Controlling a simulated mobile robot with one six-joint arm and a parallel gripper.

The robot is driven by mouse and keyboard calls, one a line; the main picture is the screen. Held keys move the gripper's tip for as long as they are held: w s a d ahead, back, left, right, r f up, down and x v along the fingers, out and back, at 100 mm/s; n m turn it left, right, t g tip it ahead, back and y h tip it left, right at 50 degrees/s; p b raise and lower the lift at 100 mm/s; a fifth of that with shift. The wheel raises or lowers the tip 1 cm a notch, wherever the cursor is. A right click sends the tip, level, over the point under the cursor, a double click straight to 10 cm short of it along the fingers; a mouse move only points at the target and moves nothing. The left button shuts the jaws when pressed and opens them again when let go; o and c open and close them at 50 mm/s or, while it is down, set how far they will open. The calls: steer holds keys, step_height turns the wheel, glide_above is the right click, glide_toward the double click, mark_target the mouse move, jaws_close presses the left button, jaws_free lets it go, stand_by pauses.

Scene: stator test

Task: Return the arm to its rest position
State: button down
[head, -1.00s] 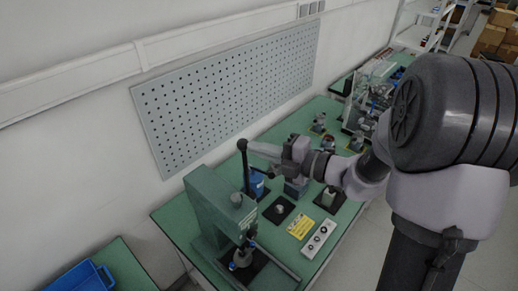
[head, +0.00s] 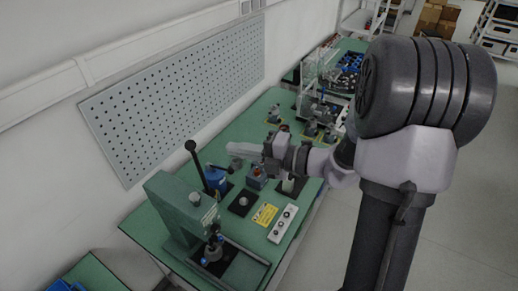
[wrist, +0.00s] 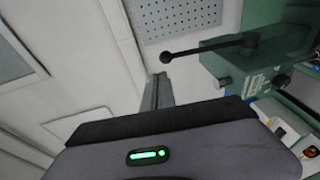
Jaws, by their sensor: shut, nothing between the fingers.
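My gripper (head: 233,150) is shut and empty at the end of my outstretched arm, above the green workbench (head: 150,222). Its fingers point left, toward the lever press. In the wrist view the shut fingers (wrist: 158,92) stick out beyond the dark gripper body, which shows a green light. The green press (head: 178,205) stands at the near end of the bench with its black lever (head: 198,163) raised. The gripper is to the right of the lever knob and apart from it in the picture. The press and lever also show at the wrist view's upper right (wrist: 215,48).
Below the arm are a blue container (head: 215,178), a black pad (head: 243,202), a yellow label (head: 265,214) and a white button box (head: 283,223). More fixtures (head: 318,112) stand farther along the bench. A perforated panel (head: 180,95) hangs on the wall.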

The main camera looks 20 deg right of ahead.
steer(key=v, duration=0.4)
steer(key=s+a+f+n+g+h+b, duration=0.2)
steer(key=s+a+f+n+g+b, duration=0.45)
steer(key=n, duration=0.55)
steer(key=s+a+f+n+g+h+b, duration=0.3)
steer(key=s+a+f+n+b, duration=0.4)
steer(key=f+n+b, duration=0.4)
steer(key=s+d+f+n+t+h+b, duration=0.3)
steer(key=n+b, duration=0.4)
steer(key=n, duration=1)
steer(key=shift+s+d+f+n+t+h, duration=0.3)
steer(key=shift+s+d+f+t+h, duration=0.15)
steer(key=shift+s+d+h, duration=0.6)
